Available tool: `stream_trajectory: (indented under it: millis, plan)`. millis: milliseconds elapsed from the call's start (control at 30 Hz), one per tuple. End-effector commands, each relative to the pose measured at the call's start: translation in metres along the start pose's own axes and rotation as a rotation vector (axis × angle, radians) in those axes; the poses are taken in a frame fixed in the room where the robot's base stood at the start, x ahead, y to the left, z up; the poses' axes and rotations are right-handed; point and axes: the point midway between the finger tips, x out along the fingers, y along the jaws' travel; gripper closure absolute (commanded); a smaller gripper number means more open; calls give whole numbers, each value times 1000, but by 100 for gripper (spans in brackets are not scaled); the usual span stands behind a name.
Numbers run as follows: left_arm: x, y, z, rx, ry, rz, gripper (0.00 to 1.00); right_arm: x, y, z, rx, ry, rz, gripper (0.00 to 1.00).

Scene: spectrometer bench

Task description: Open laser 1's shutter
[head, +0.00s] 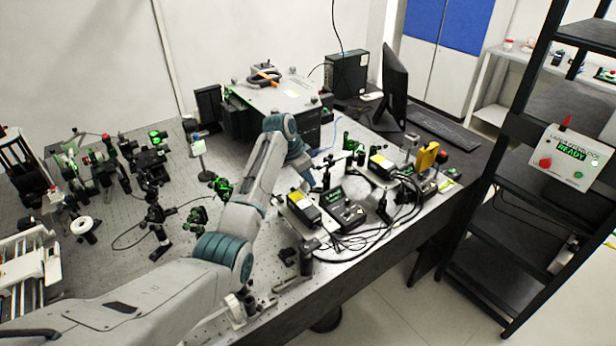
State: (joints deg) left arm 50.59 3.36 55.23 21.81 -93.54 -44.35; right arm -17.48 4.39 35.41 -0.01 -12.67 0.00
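Two small black laser-like boxes with yellow labels stand on the right of the bench: a nearer box (303,210) and a farther box (383,164). I cannot read which is laser 1, and no shutter can be made out clearly. A dark controller (343,208) with a small green display lies beside the nearer box. My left arm reaches over the bench from the lower left and bends down near these boxes. My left gripper (318,185) is small and dark at its end, above the nearer box, its fingers too unclear to read. My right gripper is not in view.
Black cables loop around the boxes. A yellow upright part (427,156) stands to their right. Optic mounts crowd the bench's left side. A large instrument box (278,100) and a monitor (395,82) stand behind. A panel (570,158) reading READY hangs on the black rack.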

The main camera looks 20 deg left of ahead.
Motion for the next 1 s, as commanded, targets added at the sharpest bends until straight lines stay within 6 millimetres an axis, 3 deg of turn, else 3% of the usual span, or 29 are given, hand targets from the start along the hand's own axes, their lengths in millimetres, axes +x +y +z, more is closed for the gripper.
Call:
stream_trajectory:
  millis: [400,767,800,867,1000]
  plan:
    - [9,-2,-4,-21,-169,19,100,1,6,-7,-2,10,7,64]
    - [10,-2,-3,-24,-190,19,100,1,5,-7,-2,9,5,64]
    - [9,-2,-3,-24,-190,19,84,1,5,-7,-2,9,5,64]
    - [9,-2,-3,-24,-190,19,72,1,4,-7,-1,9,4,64]
    - [10,-2,-3,-25,-190,20,69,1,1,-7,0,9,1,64]
